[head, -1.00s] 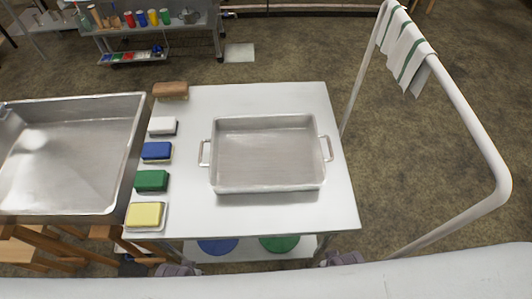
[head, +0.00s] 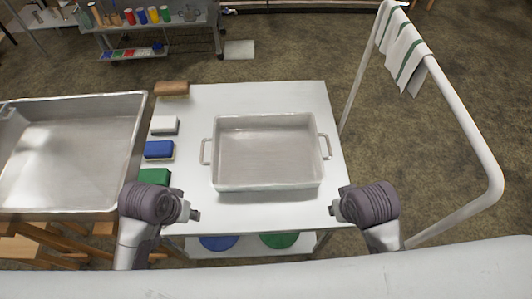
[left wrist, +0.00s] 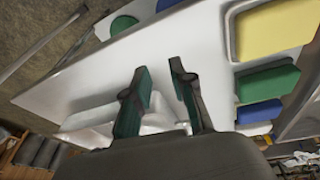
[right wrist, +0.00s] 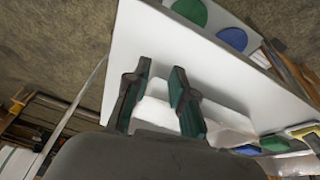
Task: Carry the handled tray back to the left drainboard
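The handled tray (head: 266,207) is a silver rectangular pan with a loop handle at its left and right ends. It sits flat on the white table (head: 190,215), and looks empty. My left gripper (head: 196,215) is in front of and left of the tray, apart from it. Its fingers show apart and empty in the left wrist view (left wrist: 160,75). My right gripper (head: 334,210) is in front of and right of the tray, also apart from it. Its fingers show open and empty in the right wrist view (right wrist: 160,75).
A large metal basin (head: 75,155) adjoins the table on the left. A brown block (head: 172,88) and white (head: 164,125), blue (head: 159,150) and green (head: 154,177) sponges line the table's left edge. A white rail with a striped towel (head: 405,55) stands at right.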

